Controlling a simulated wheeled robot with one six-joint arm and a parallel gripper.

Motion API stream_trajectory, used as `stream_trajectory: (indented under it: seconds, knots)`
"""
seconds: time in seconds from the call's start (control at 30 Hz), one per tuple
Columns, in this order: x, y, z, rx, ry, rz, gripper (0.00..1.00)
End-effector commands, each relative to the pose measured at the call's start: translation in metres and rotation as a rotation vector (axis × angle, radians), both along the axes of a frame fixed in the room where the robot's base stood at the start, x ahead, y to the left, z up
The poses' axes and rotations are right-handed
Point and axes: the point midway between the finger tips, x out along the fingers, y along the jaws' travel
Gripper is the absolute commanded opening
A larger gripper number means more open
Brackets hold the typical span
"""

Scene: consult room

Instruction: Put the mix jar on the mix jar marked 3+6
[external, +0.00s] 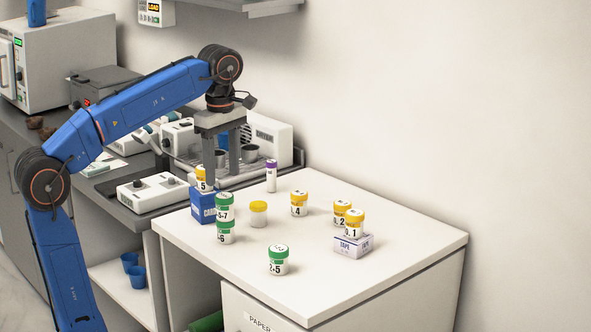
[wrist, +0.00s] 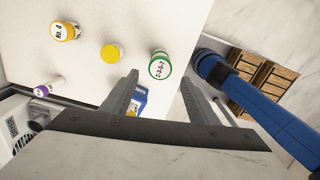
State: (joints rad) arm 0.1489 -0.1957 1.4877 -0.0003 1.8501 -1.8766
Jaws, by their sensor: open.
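A green-lidded mix jar (external: 225,206), its label partly legible as ending in 5-7, stands upright on another green-lidded mix jar (external: 226,234) whose visible mark ends in 6. A separate green-lidded jar (external: 278,262), marked 2+5 as far as I can read, stands at the table's front. My gripper (external: 222,173) is open and empty, pointing down above and behind the stack.
Yellow-lidded jar 5 (external: 202,179) stands on a blue box (external: 203,206) close to my fingers. An unmarked yellow-lidded jar (external: 258,214), jar 4 (external: 299,204), jar 2 (external: 341,213) and a purple-capped tube (external: 271,176) stand around. Jar 1 (external: 354,223) sits on a tape box (external: 353,245).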

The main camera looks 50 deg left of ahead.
Motion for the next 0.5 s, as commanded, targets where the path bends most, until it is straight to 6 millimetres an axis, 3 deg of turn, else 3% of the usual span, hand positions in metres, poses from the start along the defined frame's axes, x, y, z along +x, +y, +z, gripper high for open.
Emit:
stream_trajectory:
  seconds: [0.2, 0.5]
  knots:
    - [0.000, 0.000, 0.024, 0.000, 0.000, 0.000, 0.54]
    - [0.000, 0.000, 0.029, 0.000, 0.000, 0.000, 0.54]
